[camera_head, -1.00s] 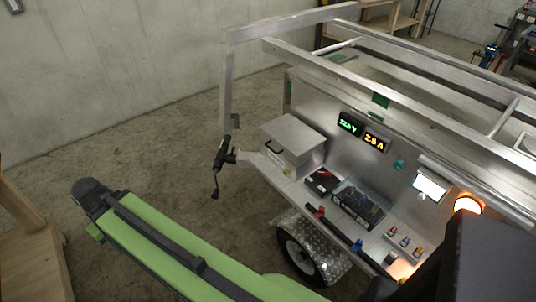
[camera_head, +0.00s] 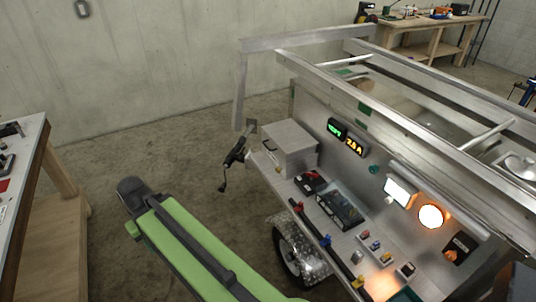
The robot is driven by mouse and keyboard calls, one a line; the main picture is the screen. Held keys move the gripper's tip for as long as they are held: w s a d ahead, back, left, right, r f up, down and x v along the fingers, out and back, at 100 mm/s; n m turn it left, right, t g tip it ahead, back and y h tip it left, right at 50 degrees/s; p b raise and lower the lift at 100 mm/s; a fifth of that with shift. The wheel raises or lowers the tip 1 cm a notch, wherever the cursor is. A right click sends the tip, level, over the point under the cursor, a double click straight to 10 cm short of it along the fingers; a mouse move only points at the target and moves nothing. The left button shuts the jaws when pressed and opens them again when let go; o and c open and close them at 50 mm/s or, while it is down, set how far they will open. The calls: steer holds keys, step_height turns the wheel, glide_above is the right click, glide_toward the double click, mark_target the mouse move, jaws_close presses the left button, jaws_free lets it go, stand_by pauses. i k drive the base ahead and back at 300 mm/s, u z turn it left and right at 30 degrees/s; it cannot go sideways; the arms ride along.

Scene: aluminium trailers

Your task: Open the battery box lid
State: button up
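A silver metal box (camera_head: 291,138) stands at the far left end of the trailer's side shelf. I take it for the battery box. Its flat lid (camera_head: 288,134) looks shut, and a small handle or latch (camera_head: 269,145) shows on its left face. My green arm (camera_head: 195,245) reaches from the bottom of the picture toward the left, ending at a dark joint (camera_head: 134,192), apart from the box. My gripper is not in view.
A dark unit with a clear cover (camera_head: 340,206) and small coloured parts sit along the shelf (camera_head: 345,243). Lit displays (camera_head: 346,138) and a glowing lamp (camera_head: 430,216) are on the panel. A dark coupling (camera_head: 236,152) juts out left of the box. A workbench (camera_head: 48,185) stands left; floor between is bare.

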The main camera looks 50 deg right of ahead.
mark_target(290, 142)
steer(key=z, duration=0.15)
steer(key=i, duration=0.9)
steer(key=u, duration=0.05)
